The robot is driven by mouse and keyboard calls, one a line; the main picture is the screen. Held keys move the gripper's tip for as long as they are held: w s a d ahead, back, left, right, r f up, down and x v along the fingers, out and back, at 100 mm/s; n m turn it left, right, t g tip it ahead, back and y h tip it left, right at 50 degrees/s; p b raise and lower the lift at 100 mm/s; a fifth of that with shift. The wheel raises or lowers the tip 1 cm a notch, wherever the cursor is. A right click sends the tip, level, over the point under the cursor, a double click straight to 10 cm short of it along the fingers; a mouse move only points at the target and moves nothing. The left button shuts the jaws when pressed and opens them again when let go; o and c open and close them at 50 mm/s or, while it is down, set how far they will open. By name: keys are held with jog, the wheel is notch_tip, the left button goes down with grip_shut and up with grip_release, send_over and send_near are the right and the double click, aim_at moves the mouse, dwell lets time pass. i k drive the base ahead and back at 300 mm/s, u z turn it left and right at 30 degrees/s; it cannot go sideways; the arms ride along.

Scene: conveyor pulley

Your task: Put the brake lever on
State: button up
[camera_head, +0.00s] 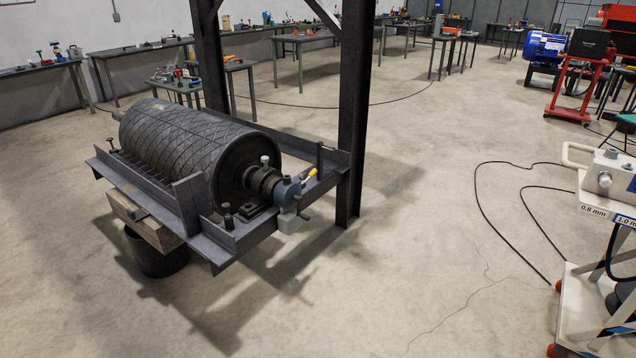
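A large dark pulley drum (190,147) with a diamond-pattern surface lies on a grey steel frame (219,241) at left of centre. At its near shaft end sits a blue-grey housing (287,193) with small fittings around it. A small lever with a yellow grip (312,173) shows just right of the housing, tilted up to the right. It may be the brake lever; I cannot tell from this distance whether it is fixed to the housing or lies on the frame. My gripper is not in view.
A dark steel post (356,110) stands beside the frame. A wooden block (143,219) and a black bucket (155,259) are under the frame. A white cart (598,300) stands at right, with black cables (480,205) on the floor. The middle floor is otherwise clear.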

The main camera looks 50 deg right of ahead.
aim_at(314, 171)
jog(key=u, duration=0.2)
jog(key=k, duration=0.2)
jog(key=z, duration=2.7)
jog(key=i, duration=1.4)
